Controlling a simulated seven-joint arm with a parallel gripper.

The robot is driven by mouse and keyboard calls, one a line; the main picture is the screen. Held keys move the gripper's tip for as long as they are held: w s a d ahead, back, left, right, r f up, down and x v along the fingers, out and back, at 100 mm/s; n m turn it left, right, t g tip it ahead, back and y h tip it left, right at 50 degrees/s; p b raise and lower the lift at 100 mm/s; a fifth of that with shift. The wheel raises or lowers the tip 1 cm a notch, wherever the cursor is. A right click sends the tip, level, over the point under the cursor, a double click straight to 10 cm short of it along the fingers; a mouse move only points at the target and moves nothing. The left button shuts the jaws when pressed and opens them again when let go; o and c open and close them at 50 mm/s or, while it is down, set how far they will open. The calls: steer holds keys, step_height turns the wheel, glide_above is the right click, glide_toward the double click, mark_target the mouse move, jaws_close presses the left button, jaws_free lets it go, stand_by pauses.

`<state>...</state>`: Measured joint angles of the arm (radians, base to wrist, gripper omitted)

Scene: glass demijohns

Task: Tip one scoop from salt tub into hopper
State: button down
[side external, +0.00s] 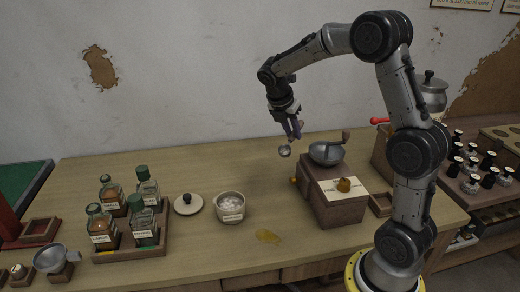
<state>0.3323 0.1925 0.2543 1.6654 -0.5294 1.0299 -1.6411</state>
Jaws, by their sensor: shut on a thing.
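The salt tub (230,206) is a small pale labelled pot on the wooden bench, open, with white contents. A round lid with a dark knob (187,203) lies on the bench to its left. The hopper (326,153) is a grey metal bowl on top of a wooden grinder box (333,193) with a crank. My gripper (294,131) is above the bench, left of and higher than the hopper. It is shut on a small metal scoop (285,151), which hangs below it, apart from the hopper. Whether the scoop holds salt is too small to tell.
A wooden tray (160,243) of labelled, green-topped bottles stands at the left. A metal funnel (56,259) sits at the front left. A yellowish spill (268,236) lies near the tub. Racks of small dark bottles stand at the right. The back middle of the bench is clear.

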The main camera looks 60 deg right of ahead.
steer(key=s+d+r+m+g+h, duration=0.1)
steer(key=s+d+h, duration=0.1)
steer(key=s, duration=0.1)
steer(key=s+d+r+m+g+h, duration=0.1)
steer(key=s+d+h, duration=0.1)
steer(key=s, duration=0.1)
steer(key=s+d+r+m+g+h, duration=0.1)
steer(key=s+d+h, duration=0.1)
steer(key=s+d, duration=0.1)
steer(key=shift+r, duration=0.4)
steer(key=shift+w+a+r+m+g+h, duration=0.2)
steer(key=shift+a+g+h, duration=0.15)
steer(key=shift+a+h, duration=0.45)
steer(key=shift+w+a+r+m+g+h, duration=0.15)
steer(key=shift+a+g+h, duration=0.25)
steer(key=shift+h, duration=0.6)
steer(key=shift+s, duration=0.1)
